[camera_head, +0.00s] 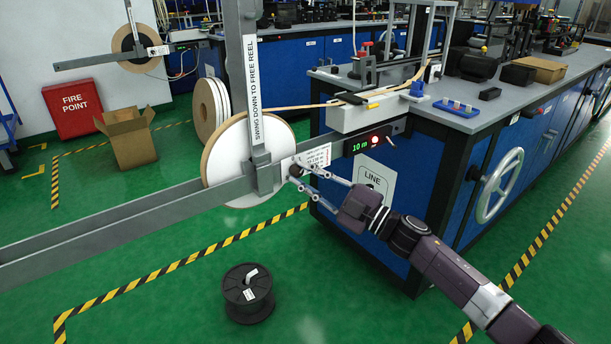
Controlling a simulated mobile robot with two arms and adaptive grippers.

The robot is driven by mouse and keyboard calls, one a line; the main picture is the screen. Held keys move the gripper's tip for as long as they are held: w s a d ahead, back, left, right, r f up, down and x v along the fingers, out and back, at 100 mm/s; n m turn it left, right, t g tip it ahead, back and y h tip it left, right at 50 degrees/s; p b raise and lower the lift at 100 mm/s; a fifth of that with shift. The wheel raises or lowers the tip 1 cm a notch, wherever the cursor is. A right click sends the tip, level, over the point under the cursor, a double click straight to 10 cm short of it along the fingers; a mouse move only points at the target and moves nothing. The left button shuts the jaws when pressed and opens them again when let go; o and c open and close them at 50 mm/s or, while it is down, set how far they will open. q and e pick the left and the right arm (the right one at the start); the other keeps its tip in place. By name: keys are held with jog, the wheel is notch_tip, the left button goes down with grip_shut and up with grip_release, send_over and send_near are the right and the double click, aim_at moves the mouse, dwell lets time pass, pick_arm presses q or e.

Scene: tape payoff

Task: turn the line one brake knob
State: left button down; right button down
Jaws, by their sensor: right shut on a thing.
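The brake knob (295,170) is a small dark round knob at the end of the grey reel arm (215,190), beside the white tape reel (228,160). My right gripper (302,176) reaches in from the lower right, and its thin fingers are closed around the knob. The gripper hides part of the knob, and its turn angle cannot be told. A white label (318,155) sits just above the fingers. A "LINE" sign (376,177) on the blue cabinet is partly covered by my gripper. My left gripper is not in view.
An upright bar (244,60) marked "SWING DOWN TO FREE REEL" crosses the reel. A display (366,143) reads 10 m beside a lit red button. A black spool (248,293) stands on the green floor. A handwheel (499,185) juts from the cabinet side.

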jog(key=shift+f, duration=0.1)
jog(key=c, duration=1.7)
grip_release()
jog(key=shift+c, duration=0.2)
jog(key=v, duration=1.2)
